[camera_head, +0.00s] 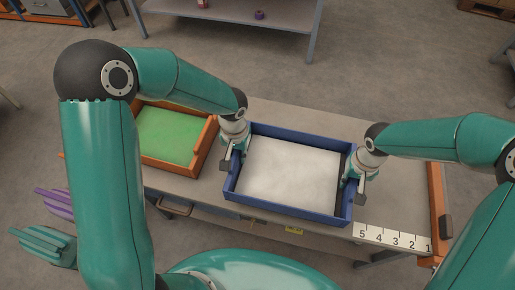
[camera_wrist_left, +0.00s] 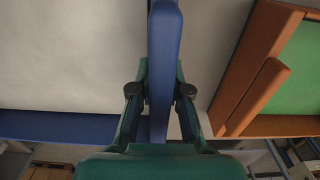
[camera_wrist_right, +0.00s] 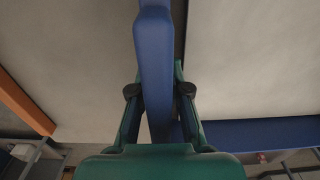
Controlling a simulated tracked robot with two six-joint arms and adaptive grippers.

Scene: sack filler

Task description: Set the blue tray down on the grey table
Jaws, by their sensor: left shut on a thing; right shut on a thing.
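The blue tray (camera_head: 300,133) is in the middle of the head view, over the grey table (camera_head: 195,188), looking about level. A pale, whitish fill or surface (camera_head: 290,168) covers most of its inside, with a dark strip along the right side. My left gripper (camera_head: 234,160) is shut on its left wall, which runs between the fingers in the left wrist view (camera_wrist_left: 164,60). My right gripper (camera_head: 356,182) is shut on its right wall, seen between the fingers in the right wrist view (camera_wrist_right: 154,60). I cannot tell whether the underside touches the table.
An orange tray (camera_head: 207,148) with a green inside stands left of the blue tray. A numbered white strip (camera_head: 392,238) lies at the table's front right, beside an orange piece (camera_head: 436,200). Bare tabletop shows behind and right of the blue tray. Another table (camera_head: 235,12) stands behind.

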